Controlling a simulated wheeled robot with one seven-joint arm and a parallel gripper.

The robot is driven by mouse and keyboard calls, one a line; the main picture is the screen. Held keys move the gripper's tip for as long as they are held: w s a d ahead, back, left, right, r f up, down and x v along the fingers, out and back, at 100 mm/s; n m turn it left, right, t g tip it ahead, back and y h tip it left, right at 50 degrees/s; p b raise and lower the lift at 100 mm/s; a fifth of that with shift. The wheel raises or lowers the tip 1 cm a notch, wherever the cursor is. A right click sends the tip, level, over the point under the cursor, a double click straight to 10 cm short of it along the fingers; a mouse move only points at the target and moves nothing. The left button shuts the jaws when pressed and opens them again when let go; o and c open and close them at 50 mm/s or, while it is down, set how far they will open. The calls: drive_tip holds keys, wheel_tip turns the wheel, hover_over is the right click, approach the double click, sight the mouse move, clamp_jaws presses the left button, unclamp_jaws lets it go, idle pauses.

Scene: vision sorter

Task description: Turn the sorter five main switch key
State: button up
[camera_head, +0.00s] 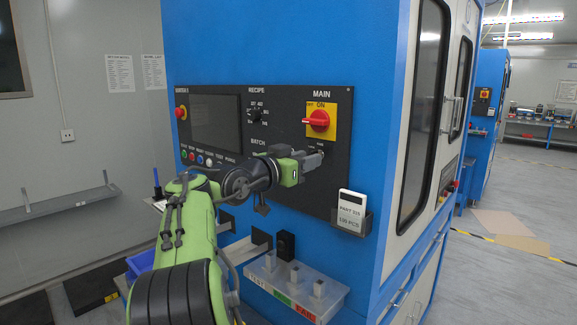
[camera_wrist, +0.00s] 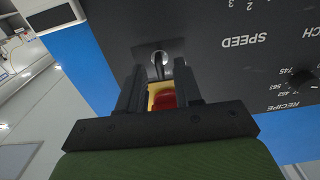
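The main switch is a red knob (camera_head: 318,121) on a yellow plate under the MAIN label on the black panel (camera_head: 220,100). My gripper (camera_head: 318,158) is just below it, close to the panel. In the wrist view, the two dark fingers of my gripper (camera_wrist: 160,75) stand apart. A silver round lock-like fitting (camera_wrist: 160,56) with a dark thin part shows between and beyond the tips; I cannot tell whether that part is a key or touches a finger. The red knob (camera_wrist: 165,99) and its yellow plate also show between the fingers.
A card holder (camera_head: 351,212) juts from the cabinet's lower right. The recipe dial (camera_head: 255,114) is left of the main switch.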

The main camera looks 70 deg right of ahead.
drive_tip(key=v, duration=1.4)
drive_tip(key=shift+w+a, duration=0.2)
drive_tip(key=shift+a, duration=0.1)
